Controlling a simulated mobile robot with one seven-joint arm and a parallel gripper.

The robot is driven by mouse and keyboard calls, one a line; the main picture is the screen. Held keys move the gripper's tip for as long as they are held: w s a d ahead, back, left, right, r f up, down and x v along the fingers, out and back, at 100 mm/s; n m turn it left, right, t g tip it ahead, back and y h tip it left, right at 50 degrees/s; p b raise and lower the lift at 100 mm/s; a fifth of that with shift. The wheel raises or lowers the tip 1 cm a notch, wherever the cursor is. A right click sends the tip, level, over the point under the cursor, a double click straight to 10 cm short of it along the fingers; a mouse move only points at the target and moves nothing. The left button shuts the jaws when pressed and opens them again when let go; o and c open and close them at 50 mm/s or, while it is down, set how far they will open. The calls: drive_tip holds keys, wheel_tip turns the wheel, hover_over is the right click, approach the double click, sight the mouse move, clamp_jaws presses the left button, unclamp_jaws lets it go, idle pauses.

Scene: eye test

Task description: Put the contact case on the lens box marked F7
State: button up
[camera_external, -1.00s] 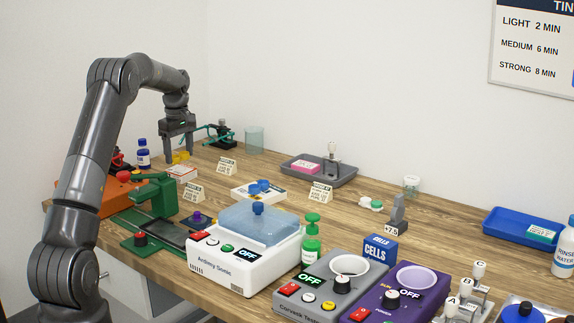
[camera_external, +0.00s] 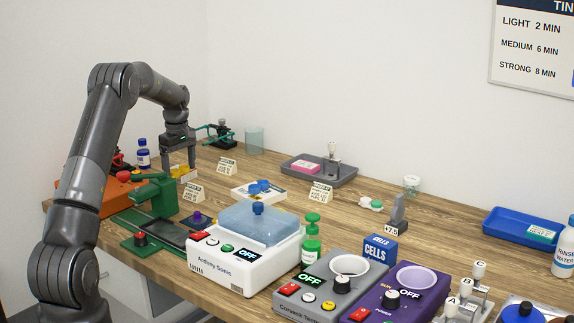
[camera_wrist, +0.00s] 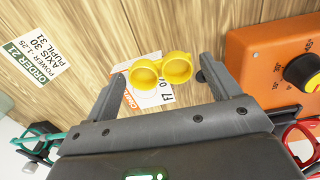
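The yellow contact case (camera_wrist: 146,74), two joined round cups, lies over the white lens box (camera_wrist: 138,103), which has orange lettering and F7 on its top. In the external view the case (camera_external: 180,171) sits low between my fingers, with a bit of the box (camera_external: 190,177) showing below. The case appears to rest on the box, with one cup toward or past its edge; exact contact is hard to tell. My gripper (camera_wrist: 160,72) is open around the case, with a narrow gap showing on each side between finger and cup. It also shows in the external view (camera_external: 179,172).
An orange device with a black knob (camera_wrist: 275,70) stands close to the right finger in the wrist view. An order card (camera_wrist: 38,62) stands on the left.

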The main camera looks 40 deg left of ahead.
drive_tip(key=shift+o, duration=0.5)
drive_tip(key=shift+r, duration=0.15)
wheel_tip(320, 180, up, 12)
drive_tip(key=shift+r, duration=0.1)
drive_tip(key=s+d+r+m+t, duration=0.1)
drive_tip(key=s+d+r+m, duration=0.3)
drive_tip(key=s+d+r, duration=0.45)
drive_tip(key=s+d+r+m+t, duration=0.2)
drive_tip(key=s+d+r+m, duration=0.25)
drive_tip(key=d, duration=0.75)
drive_tip(key=s+d+f+m+t, duration=0.1)
drive_tip(key=s+d+f+m, duration=0.1)
drive_tip(key=s, duration=0.6)
drive_tip(key=s+d+f+m, duration=0.3)
drive_tip(key=s+d+m, duration=0.1)
drive_tip(key=s+d, duration=0.3)
drive_tip(key=s+d+f+m+t, duration=0.1)
drive_tip(key=s+d+f+m, duration=0.1)
drive_tip(key=s, duration=0.7)
drive_tip(key=shift+d+f+m+t, duration=0.3)
drive_tip(key=shift+d+m, duration=0.45)
drive_tip(key=shift+d, duration=0.5)
